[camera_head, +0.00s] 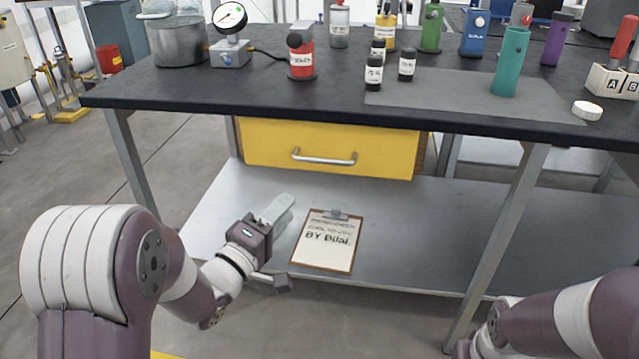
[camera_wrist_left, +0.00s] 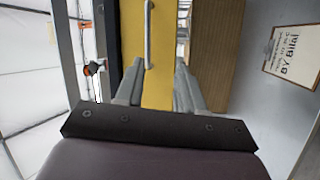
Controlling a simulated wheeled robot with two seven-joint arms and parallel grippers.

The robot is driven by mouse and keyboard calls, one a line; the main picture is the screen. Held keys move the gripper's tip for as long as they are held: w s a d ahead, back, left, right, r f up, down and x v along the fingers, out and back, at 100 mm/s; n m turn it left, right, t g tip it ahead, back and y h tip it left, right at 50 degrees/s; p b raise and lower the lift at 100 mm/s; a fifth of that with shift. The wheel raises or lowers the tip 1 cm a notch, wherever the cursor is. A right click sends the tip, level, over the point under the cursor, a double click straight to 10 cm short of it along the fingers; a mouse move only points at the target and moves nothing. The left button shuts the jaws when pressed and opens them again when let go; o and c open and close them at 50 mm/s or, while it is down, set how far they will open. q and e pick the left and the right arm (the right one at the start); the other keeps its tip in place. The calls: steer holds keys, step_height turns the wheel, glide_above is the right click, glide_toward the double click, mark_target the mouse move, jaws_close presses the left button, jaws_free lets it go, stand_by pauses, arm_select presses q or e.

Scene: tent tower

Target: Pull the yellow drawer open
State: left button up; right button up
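The yellow drawer (camera_head: 265,142) hangs under the black tabletop, its front facing me. Its silver bar handle (camera_head: 324,158) runs across the front. In the left wrist view the yellow front (camera_wrist_left: 162,70) and the handle (camera_wrist_left: 148,35) appear turned upright, with a wooden side beside them. My left gripper (camera_head: 281,208) is below and to the left of the handle, apart from it. In the wrist view its two grey fingers (camera_wrist_left: 158,80) are spread, with nothing held between them. My right arm shows at the lower right of the head view; its gripper is not visible.
The black table (camera_head: 185,93) carries several bottles, a metal pot (camera_head: 178,42) and a gauge (camera_head: 230,35). A metal shelf (camera_head: 400,225) lies below, with a clipboard (camera_head: 325,242) on it. Table legs (camera_head: 500,240) stand at both sides. Space before the drawer front looks clear.

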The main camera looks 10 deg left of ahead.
arm_select(q)
steer(key=r+n, duration=0.1)
steer(key=b, duration=0.4)
glide_toward(319, 166)
steer(key=w+d+r, duration=0.3)
steer(key=d+r, duration=0.1)
steer(key=shift+w+d+r+t+h, duration=0.25)
steer(key=shift+w+d+t+h, duration=0.1)
steer(key=shift+w, duration=0.25)
jaws_close()
